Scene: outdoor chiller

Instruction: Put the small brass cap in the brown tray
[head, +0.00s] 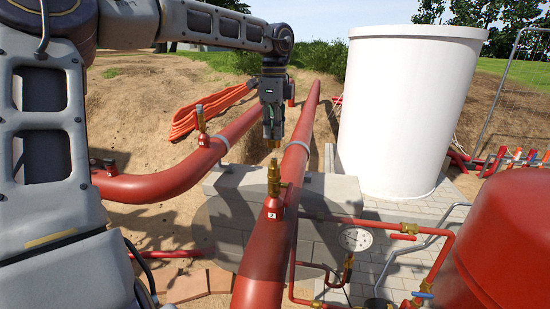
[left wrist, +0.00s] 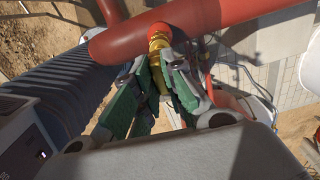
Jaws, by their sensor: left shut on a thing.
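My left gripper (head: 273,137) points down above the brass valve (head: 273,181) on the red pipe stub marked 2. It is shut on the small brass cap (head: 274,144), which shows just below the fingertips, a little above the valve top. In the left wrist view, the green-padded fingers (left wrist: 167,88) close around brass, and the valve (left wrist: 158,40) shows beyond them against the red pipe. The fingers hide much of the cap. I cannot make out the brown tray for certain. My right gripper is not in view.
A second brass valve (head: 201,118) stands on the left red pipe (head: 170,182). A pressure gauge (head: 354,239) is right of the middle pipe. A white tank (head: 400,110) stands behind, and a red vessel (head: 500,240) at right. Flat brown pieces (head: 185,288) lie on the ground.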

